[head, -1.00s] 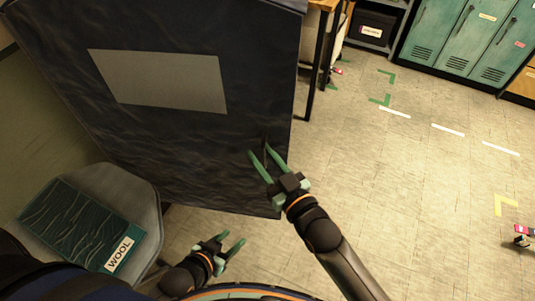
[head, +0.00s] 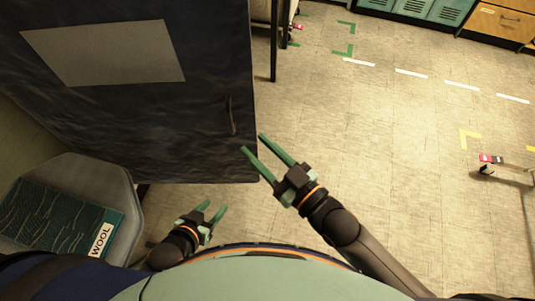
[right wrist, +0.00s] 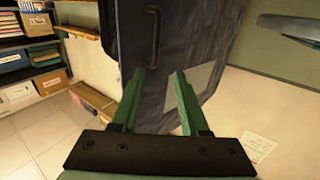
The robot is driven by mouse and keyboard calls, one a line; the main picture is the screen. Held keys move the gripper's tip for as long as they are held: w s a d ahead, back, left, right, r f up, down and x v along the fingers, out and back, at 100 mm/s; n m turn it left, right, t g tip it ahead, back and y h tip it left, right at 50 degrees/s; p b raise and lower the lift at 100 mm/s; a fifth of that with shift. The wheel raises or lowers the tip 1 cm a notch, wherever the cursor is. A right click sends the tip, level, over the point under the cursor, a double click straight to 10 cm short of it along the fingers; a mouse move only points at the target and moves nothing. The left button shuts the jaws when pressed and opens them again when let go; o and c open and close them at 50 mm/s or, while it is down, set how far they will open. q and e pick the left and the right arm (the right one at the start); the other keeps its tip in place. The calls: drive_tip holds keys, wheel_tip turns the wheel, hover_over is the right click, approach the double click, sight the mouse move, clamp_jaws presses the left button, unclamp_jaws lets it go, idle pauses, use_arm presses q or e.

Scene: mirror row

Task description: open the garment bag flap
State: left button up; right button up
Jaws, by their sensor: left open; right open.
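The garment bag (head: 200,150) is a large dark navy panel with a pale grey patch (head: 105,54), at the upper left of the head view. A slim dark handle (head: 231,114) sits near its right edge. The handle also shows upright in the right wrist view (right wrist: 153,35), beyond the fingertips. My right gripper (head: 253,143) is open and empty. Its green fingers point at the bag's lower right edge, and the handle is outside them. Contact with the bag cannot be told. My left gripper (head: 214,206) is open and empty, low beside the chair.
A grey chair (head: 112,178) with a teal packet labelled WOOL (head: 60,220) stands at the lower left. A dark table leg (head: 274,40) stands right of the bag. Teal lockers (head: 445,10) line the back. The tiled floor (head: 380,150) on the right is mostly clear.

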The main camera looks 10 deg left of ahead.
drive_tip(key=shift+v, duration=1.25)
